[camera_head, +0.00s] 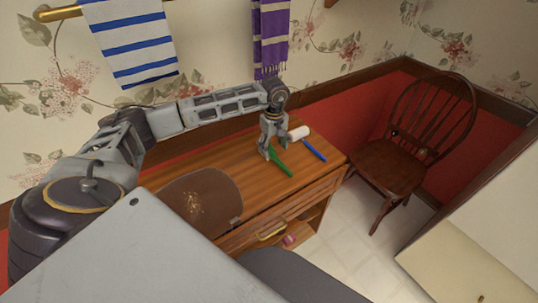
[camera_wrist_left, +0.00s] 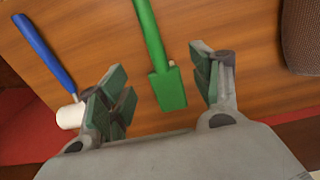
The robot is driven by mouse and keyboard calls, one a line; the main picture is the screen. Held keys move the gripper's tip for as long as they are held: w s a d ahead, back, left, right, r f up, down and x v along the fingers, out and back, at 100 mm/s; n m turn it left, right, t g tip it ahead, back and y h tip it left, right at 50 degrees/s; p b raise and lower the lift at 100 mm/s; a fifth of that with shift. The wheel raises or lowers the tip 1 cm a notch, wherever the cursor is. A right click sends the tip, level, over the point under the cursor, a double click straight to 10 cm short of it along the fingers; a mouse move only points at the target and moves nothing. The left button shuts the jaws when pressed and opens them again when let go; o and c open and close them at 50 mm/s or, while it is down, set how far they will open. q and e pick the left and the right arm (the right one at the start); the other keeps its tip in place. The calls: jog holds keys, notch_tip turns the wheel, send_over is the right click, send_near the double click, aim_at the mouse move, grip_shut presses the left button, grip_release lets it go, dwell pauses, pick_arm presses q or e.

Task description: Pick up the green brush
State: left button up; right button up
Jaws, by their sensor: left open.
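The green brush (camera_head: 281,162) lies on the wooden cabinet top, right below my left gripper (camera_head: 270,153). In the left wrist view the green brush (camera_wrist_left: 168,85) shows its wide end between the two open fingers of my left gripper (camera_wrist_left: 160,90), with its handle running up out of the picture. The fingers stand apart on either side, and none is seen touching it. My right gripper is not in view.
A blue-handled tool (camera_head: 313,150) lies right of the brush, close to a white cylinder (camera_head: 298,132). A brown mat or board (camera_head: 190,200) lies on the left of the cabinet top (camera_head: 255,195). A wooden chair (camera_head: 390,165) stands to the right. Towels hang on the wall behind.

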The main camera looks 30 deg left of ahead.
aim_at(274, 154)
pick_arm(q)
jog(key=shift+d+f+p, duration=0.15)
jog(key=shift+f+p, duration=0.15)
jog(key=shift+f, duration=2.25)
jog(key=shift+s, duration=0.1)
jog(key=shift+c, duration=0.5)
jog(key=c, duration=1.1)
jog(key=shift+r, duration=0.2)
